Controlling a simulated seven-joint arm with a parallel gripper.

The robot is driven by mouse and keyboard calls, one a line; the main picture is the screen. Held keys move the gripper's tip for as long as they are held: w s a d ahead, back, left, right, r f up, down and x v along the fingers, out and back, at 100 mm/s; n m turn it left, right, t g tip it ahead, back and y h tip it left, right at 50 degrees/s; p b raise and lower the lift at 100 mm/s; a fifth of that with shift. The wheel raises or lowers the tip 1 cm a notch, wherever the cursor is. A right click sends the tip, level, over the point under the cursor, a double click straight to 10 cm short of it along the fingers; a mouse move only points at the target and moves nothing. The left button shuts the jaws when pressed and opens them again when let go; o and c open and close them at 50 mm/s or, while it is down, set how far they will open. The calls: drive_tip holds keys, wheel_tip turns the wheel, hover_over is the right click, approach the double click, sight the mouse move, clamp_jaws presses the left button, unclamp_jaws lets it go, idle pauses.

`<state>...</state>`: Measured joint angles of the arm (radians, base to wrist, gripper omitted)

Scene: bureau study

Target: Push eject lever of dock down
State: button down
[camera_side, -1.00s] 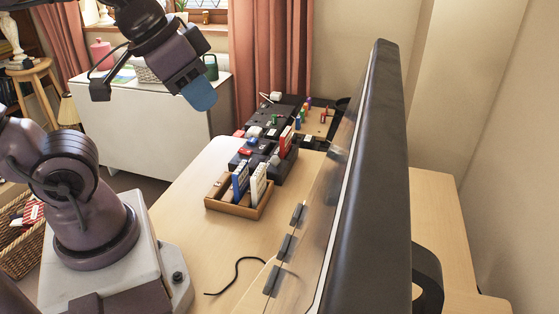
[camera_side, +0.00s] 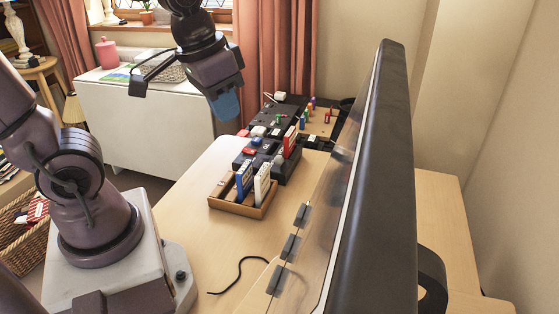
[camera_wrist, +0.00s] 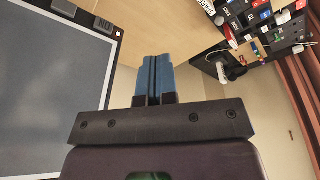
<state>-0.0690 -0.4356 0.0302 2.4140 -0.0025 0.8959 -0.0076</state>
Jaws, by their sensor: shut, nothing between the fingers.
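My gripper (camera_side: 226,105) is shut and empty, its blue fingertips pointing down in the side view. It hangs in the air left of and above the dark boxes on the desk. The shut fingers (camera_wrist: 155,75) also show in the wrist view. A dark box (camera_side: 284,168) with a red upright card (camera_side: 290,141) in it stands behind the wooden tray; it looks like the dock. I cannot make out its eject lever in either view. In the wrist view, dark panels with coloured parts (camera_wrist: 258,22) lie at the upper right, apart from my fingers.
A wooden tray (camera_side: 236,208) holds a blue card (camera_side: 244,181) and a white card (camera_side: 262,184). A large dark monitor (camera_side: 385,190) stands on the right. A black cable (camera_side: 240,275) lies in front. Bare desk (camera_side: 195,200) is left of the tray.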

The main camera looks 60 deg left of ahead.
drive_tip(key=w+a+f+n+g, duration=0.1)
drive_tip(key=w+a+f+n, duration=0.4)
drive_tip(key=w+f, duration=0.1)
drive_tip(key=w+a+f+n+g, duration=0.1)
drive_tip(key=w+a+f+n, duration=0.4)
drive_tip(key=w+a+f+n+g, duration=0.1)
drive_tip(key=w+a+f+n, duration=0.4)
drive_tip(key=w+a+f, duration=0.1)
drive_tip(key=shift+w+f+y, duration=0.3)
drive_tip(key=shift+y, duration=0.1)
drive_tip(key=shift+w+r+n, duration=0.15)
drive_tip(key=shift+w+n, duration=0.05)
drive_tip(key=shift+n, duration=0.6)
